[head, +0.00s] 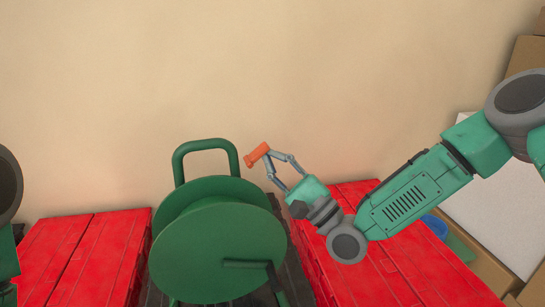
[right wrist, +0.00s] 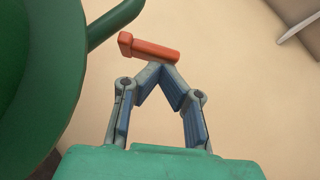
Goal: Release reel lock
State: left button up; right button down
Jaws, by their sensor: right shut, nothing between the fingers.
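A green cable reel (head: 217,240) stands in the middle of the head view, with a round drum, a tube frame handle (head: 205,145) behind it and a crank on its front face. An orange lock piece (head: 257,155) shows right of the handle. My right gripper (head: 269,156) is right at the orange piece, its fingers together and nothing between them. In the right wrist view the orange piece (right wrist: 150,49) lies across just beyond the fingertips (right wrist: 160,68); whether they touch it I cannot tell. My left gripper is out of view; only part of my left arm shows.
Red tote lids (head: 75,260) lie left of the reel, and more red lids (head: 365,265) lie right of it under my right arm. Cardboard boxes (head: 525,65) and a white panel (head: 500,200) are at the right. A plain beige wall (head: 300,70) is behind.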

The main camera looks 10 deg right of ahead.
aim_at(268, 148)
jog(key=r+n+g+p, duration=0.1)
jog(key=n+g+p, duration=0.1)
jog(key=p, duration=0.1)
jog(key=a+r+n+g+p, duration=0.1)
jog(key=n+g+p, duration=0.1)
jog(key=n+p, duration=0.1)
jog(key=r+n+g+p, duration=0.1)
jog(key=n+g+p, duration=0.1)
jog(key=n+p, duration=0.1)
jog(key=shift+a+r+h+p, duration=0.15)
jog(key=shift+r+h+p, duration=0.1)
jog(key=shift+h+p, duration=0.15)
jog(key=shift+s+f, duration=0.1)
jog(key=shift+f, duration=0.2)
jog(key=shift+a, duration=0.1)
